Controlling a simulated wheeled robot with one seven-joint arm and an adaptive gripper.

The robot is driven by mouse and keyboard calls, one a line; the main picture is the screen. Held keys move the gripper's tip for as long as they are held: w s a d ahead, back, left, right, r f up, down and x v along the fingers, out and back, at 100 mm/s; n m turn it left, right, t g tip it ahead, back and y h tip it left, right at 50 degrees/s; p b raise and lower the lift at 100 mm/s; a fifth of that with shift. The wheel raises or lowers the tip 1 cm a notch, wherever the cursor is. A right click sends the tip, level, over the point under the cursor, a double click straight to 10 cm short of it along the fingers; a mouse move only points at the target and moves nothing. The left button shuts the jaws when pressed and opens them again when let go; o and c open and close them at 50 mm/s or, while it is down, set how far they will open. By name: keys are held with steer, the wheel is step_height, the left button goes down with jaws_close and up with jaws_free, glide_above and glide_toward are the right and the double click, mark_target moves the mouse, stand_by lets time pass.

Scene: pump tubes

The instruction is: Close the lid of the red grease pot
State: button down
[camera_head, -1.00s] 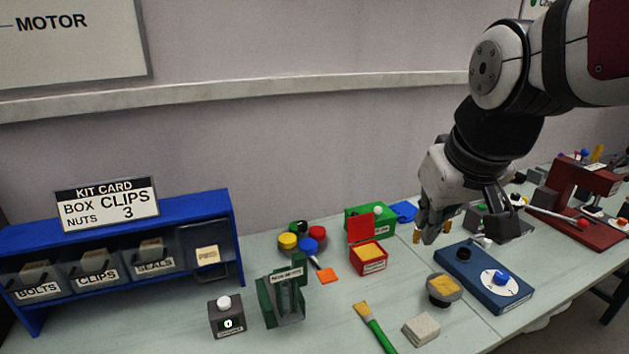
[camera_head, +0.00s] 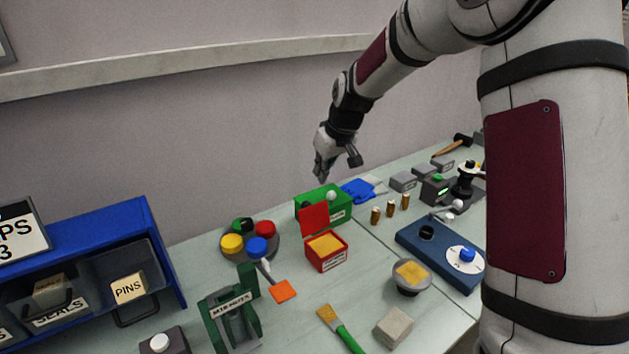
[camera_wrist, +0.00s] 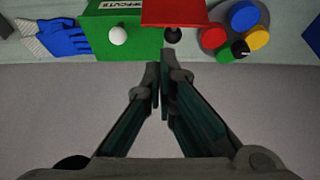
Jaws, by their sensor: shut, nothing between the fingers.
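The red grease pot (camera_head: 326,262) stands on the table with its yellow grease showing. Its red lid (camera_head: 314,217) stands up at the back edge, so the pot is open. My gripper (camera_head: 321,180) is above and behind the pot, over the green box (camera_head: 336,206), shut and empty. In the wrist view the fingertips (camera_wrist: 159,66) meet just short of the green box (camera_wrist: 100,42), and the lid (camera_wrist: 187,13) shows at the top edge. The pot's body is hidden behind the lid there.
The green box stands close behind the lid, with blue gloves (camera_head: 358,190) beside it. A round tray of coloured caps (camera_head: 257,247) is to the left. A bowl of grease (camera_head: 411,277), a brush (camera_head: 339,328) and a blue panel (camera_head: 436,257) are in front and right.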

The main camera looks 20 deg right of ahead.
mark_target(310, 215)
steer(key=x, duration=0.9)
steer(key=shift+f+p, duration=0.2)
steer(key=shift+p, duration=0.1)
